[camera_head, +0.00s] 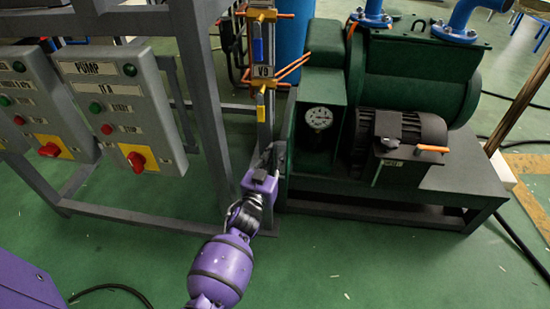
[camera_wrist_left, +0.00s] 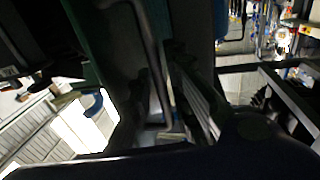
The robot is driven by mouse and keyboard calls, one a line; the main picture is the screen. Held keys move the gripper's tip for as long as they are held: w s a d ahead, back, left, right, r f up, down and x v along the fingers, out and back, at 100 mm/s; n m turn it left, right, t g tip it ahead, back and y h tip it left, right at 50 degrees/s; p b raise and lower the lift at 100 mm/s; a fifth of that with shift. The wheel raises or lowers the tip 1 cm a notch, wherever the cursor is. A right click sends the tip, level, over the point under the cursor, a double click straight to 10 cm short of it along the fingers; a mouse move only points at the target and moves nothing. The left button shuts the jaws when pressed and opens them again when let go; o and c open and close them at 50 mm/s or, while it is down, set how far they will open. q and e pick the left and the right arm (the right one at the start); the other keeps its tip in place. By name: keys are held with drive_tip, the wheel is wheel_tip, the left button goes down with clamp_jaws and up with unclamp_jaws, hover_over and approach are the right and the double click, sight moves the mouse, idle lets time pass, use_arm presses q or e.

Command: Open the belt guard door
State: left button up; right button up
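My left gripper (camera_head: 270,157), on the purple arm, is low beside the guard's left face. In the left wrist view a dark bent bar (camera_wrist_left: 151,50), which looks like a handle, runs down to the gripper's finger area (camera_wrist_left: 175,105). That view is dark; whether the fingers are closed around the bar cannot be told. My right gripper is not in view.
A grey frame (camera_head: 205,90) with a pump control panel (camera_head: 117,105) stands left of my arm. A post with valve V9 (camera_head: 262,72) rises just behind my gripper. The black motor (camera_head: 405,135) and its base (camera_head: 430,190) lie right. The green floor in front is mostly clear.

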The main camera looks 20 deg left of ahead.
use_arm(q)
drive_tip(key=shift+s, duration=0.1)
drive_tip(key=s+d, duration=0.1)
drive_tip(key=s, duration=1)
drive_tip(key=shift+s, duration=0.4)
